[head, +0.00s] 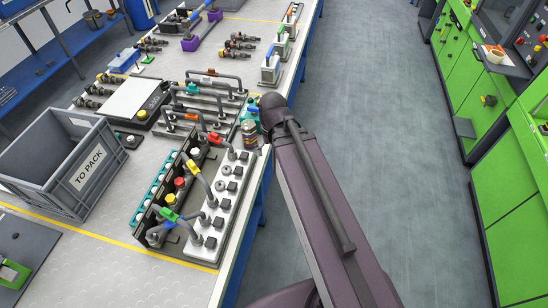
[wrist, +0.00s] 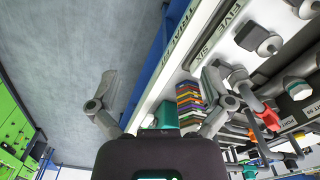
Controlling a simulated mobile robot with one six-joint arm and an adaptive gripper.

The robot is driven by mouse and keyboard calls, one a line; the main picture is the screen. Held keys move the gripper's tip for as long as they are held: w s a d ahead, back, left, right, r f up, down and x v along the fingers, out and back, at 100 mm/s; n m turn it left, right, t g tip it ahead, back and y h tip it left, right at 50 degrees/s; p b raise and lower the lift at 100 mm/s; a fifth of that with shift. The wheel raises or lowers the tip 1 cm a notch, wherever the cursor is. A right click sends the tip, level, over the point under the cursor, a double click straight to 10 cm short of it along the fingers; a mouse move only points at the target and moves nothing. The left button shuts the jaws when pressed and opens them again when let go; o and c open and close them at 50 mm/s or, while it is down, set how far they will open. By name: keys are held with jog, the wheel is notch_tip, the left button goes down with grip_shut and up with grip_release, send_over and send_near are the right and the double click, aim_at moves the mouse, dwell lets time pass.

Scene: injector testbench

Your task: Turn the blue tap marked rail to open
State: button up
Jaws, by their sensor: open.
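In the head view, three small block-mounted taps stand in a row along the bench's right edge. The nearest has a small blue handle (head: 270,53) on a grey-white block (head: 270,74); its marking is too small to read. The farther ones have green and orange handles. My arm reaches over the bench's right edge, and its end hides most of my gripper in the head view, short of the blue tap. In the wrist view my gripper (wrist: 160,78) has its fingers spread wide and holds nothing. The blue tap cannot be made out there.
A white block with hoses (head: 222,205) and a rack of hooked pipes (head: 205,100) lie left of my arm. A small jar (head: 249,132) stands close to my arm's end. A grey "TO PACK" crate (head: 62,178) is at left. The aisle floor (head: 385,130) is clear.

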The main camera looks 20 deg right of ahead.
jog(key=shift+s+f+n, duration=0.3)
jog(key=shift+s+n, duration=0.1)
jog(key=shift+s, duration=0.25)
